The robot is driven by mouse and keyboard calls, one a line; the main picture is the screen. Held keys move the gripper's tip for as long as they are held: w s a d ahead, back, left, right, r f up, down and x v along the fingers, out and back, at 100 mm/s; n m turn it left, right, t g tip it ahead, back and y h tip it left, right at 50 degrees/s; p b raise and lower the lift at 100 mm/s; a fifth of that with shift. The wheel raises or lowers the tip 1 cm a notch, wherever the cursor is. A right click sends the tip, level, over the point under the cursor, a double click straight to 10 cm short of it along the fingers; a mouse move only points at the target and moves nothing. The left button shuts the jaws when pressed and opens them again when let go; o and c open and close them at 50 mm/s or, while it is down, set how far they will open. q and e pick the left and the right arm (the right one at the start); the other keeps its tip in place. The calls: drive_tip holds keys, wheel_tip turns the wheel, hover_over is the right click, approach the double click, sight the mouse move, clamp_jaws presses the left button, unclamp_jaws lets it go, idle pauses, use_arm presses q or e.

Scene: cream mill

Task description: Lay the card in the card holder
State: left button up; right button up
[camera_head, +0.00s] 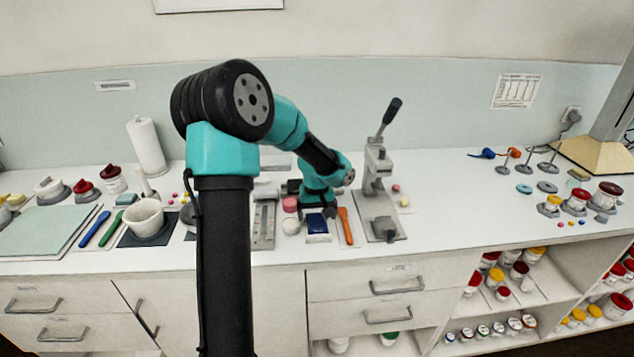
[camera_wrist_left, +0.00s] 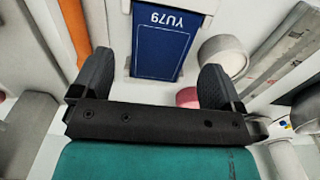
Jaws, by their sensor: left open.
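The blue card (camera_head: 317,224) lies on the counter's front part, with a white piece (camera_head: 318,239) along its near edge. In the left wrist view the card (camera_wrist_left: 163,38) shows the printed text YU79 upside down, with white edging (camera_wrist_left: 125,60) along its sides. This white piece may be the card holder; I cannot tell how the card sits in it. My left gripper (camera_head: 318,207) is just behind and above the card. In the wrist view its open fingers (camera_wrist_left: 156,68) stand either side of the card's near end, with nothing between them gripped. My right gripper is not in view.
An orange-handled tool (camera_head: 345,226) lies right of the card, beside the grey press (camera_head: 378,190). A grey ruled strip (camera_head: 264,222) and a white round piece (camera_head: 291,226) are to its left. A pink round piece (camera_head: 290,204) is close by.

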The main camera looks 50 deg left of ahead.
use_arm(q)
wheel_tip(320, 180, up, 16)
drive_tip(key=shift+f, duration=0.2)
idle(0.5)
